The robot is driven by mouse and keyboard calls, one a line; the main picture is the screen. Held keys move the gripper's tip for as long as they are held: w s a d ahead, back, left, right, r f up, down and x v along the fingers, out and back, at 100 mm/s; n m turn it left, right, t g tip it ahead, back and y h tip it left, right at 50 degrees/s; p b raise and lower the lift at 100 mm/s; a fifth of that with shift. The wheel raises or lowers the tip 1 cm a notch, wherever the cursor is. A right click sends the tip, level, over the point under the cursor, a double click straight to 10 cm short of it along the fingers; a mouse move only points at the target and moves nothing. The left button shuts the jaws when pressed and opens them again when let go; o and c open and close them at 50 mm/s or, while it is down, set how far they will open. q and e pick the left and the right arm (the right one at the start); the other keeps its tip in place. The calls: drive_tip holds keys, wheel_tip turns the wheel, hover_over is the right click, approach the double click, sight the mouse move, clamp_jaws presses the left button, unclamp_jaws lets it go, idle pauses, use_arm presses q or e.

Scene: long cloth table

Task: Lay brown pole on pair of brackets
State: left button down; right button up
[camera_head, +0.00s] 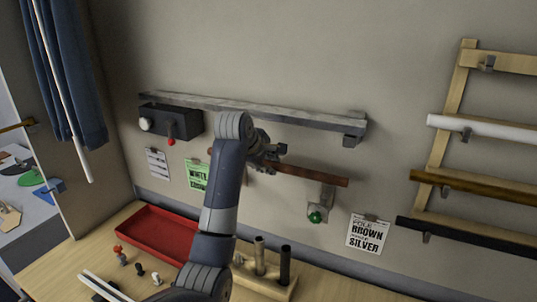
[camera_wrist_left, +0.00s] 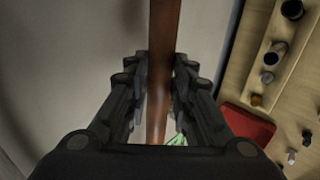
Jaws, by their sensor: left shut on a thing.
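My left gripper (camera_head: 270,152) is in front of the wall in the head view. It is shut on a reddish-brown pole (camera_head: 318,178), which runs roughly level with its right end slightly lower. In the left wrist view the pole (camera_wrist_left: 159,85) passes between the two fingers. A metal wall bracket (camera_head: 325,196) with a green knob (camera_head: 316,217) is just behind and below the pole's right part. I cannot tell whether the pole touches it. My left arm hides part of the pole and the wall there; no second matching bracket shows clearly. My right gripper is out of view.
A long grey rail (camera_head: 260,110) is on the wall above the pole. A dark box (camera_head: 180,122) with a red knob is at its left. A wooden rack (camera_head: 447,125) at right holds white, brown and black poles. A red tray (camera_head: 150,238) and a wooden peg block (camera_head: 262,285) are below.

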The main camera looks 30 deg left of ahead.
use_arm(q)
drive_tip(key=shift+s+d+r, duration=0.3)
drive_tip(key=shift+s+r, duration=0.15)
drive_tip(key=shift+s, duration=0.05)
drive_tip(key=shift+s+d+r, duration=0.3)
drive_tip(key=shift+s+r, duration=0.1)
drive_tip(key=shift+s, duration=0.1)
drive_tip(key=shift+f, duration=0.2)
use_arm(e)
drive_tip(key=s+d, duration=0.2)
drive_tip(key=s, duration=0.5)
use_arm(q)
wheel_tip(320, 180, down, 8)
drive_tip(key=b, duration=0.2)
drive_tip(key=shift+w+a+f, duration=0.15)
drive_tip(key=shift+w+f, duration=0.1)
drive_tip(key=shift+w, duration=0.1)
drive_tip(key=c, duration=1.3)
unclamp_jaws()
drive_tip(key=v, duration=1.2)
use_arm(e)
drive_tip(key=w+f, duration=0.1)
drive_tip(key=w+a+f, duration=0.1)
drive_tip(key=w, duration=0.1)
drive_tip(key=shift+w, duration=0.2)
